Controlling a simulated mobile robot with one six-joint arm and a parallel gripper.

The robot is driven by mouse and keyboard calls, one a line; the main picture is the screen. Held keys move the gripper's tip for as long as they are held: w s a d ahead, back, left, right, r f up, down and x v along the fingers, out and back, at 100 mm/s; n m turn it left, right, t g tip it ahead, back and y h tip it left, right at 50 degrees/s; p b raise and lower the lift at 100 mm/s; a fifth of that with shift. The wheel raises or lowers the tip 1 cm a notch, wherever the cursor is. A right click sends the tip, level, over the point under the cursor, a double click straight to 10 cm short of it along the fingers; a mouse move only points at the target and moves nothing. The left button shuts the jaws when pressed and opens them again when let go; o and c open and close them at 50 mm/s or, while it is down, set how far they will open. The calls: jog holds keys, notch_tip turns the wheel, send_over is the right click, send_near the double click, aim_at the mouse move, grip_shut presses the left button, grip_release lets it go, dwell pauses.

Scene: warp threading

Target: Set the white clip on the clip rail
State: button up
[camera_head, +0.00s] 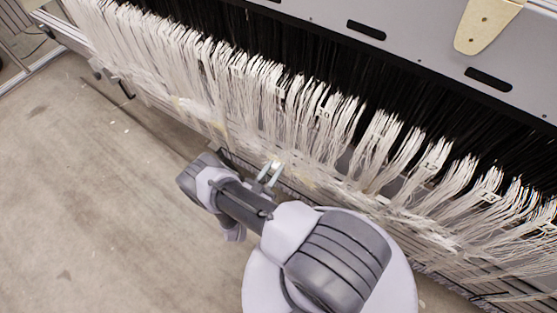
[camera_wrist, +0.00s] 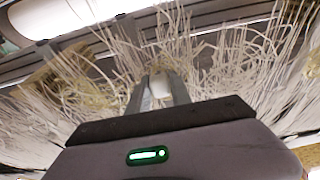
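My gripper (camera_head: 268,174) is in front of the hanging white threads in the head view, close to their lower ends. In the wrist view, my gripper (camera_wrist: 158,84) points away from the camera toward the threads, its two grey fingers on either side of a small white piece. This looks like the white clip (camera_wrist: 160,88), held between the fingers; its far end is hard to make out. A long grey bar (camera_wrist: 205,20) runs across behind the threads in the wrist view. I cannot tell for sure whether it is the clip rail.
Dense white threads (camera_head: 330,115) hang in numbered bundles along the machine, close to my gripper. A grey panel (camera_head: 420,30) with slots lies above black threads. Bare concrete floor (camera_head: 90,210) is clear at the left. A white roller (camera_wrist: 70,15) shows in the wrist view.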

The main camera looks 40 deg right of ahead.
grip_shut()
jog(key=v, duration=0.6)
jog(key=shift+w+r, duration=0.1)
jog(key=w+a+r+n+t+y, duration=0.1)
jog(key=w+a+r+t, duration=0.1)
jog(key=r, duration=0.7)
jog(key=w+a+r+n+t+y, duration=0.1)
jog(key=w+a+r, duration=0.3)
jog(key=r, duration=0.4)
jog(key=w+a+r+n+t+y, duration=0.1)
jog(key=w+a+r+t, duration=0.1)
jog(key=r, duration=0.7)
jog(key=shift+w+a+r+n+t, duration=0.3)
jog(key=shift+w+a+r+n, duration=0.1)
jog(key=shift+w+a, duration=0.4)
